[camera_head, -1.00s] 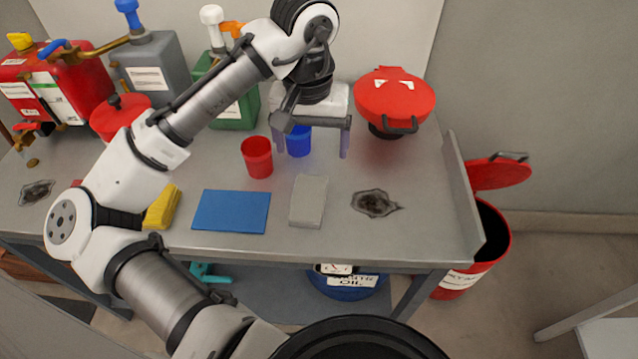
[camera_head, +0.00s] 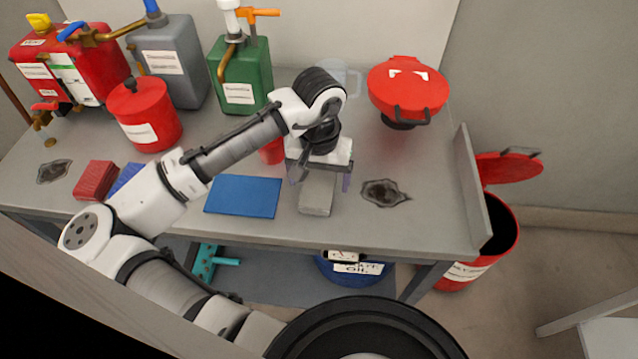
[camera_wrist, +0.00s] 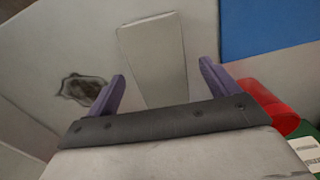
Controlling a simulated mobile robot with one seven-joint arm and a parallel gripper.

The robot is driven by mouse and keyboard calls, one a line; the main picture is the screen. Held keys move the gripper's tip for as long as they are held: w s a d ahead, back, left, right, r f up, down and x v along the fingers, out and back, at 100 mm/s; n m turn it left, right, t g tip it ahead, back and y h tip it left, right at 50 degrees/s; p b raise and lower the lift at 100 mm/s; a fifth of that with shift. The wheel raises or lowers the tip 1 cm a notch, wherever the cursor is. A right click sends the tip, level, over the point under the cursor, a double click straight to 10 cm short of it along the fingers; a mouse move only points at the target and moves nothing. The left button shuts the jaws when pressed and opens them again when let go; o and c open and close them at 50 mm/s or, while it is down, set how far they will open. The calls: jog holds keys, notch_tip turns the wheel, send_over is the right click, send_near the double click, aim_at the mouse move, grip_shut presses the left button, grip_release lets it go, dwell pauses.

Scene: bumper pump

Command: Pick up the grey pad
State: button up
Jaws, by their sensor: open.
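The grey pad (camera_head: 317,196) is a flat oblong block lying on the metal workbench near its front edge, right of the blue mat. My gripper (camera_head: 319,178) is over the pad's far end and hides that part in the head view. In the wrist view the pad (camera_wrist: 153,58) lies between and beyond the two purple fingers. My gripper (camera_wrist: 162,84) is open and empty, with the fingers apart on either side of the pad's line. I cannot tell how high the fingertips are above the bench.
A blue mat (camera_head: 243,196) lies left of the pad, and a dark stain (camera_head: 385,193) is to the right. A red cup (camera_head: 272,152) stands behind, partly hidden by my arm. A red plunger can (camera_head: 408,92) and several canisters, including a green one (camera_head: 240,75), stand at the back.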

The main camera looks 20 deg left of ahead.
aim_at(319, 183)
jog(key=shift+f, duration=0.65)
jog(key=c, duration=1.1)
jog(key=shift+o, duration=0.2)
jog(key=shift+r, duration=0.15)
notch_tip(319, 183, up, 20)
jog(key=shift+b, duration=0.35)
jog(key=o, duration=0.4)
jog(key=c, duration=0.3)
jog(key=shift+w, duration=0.1)
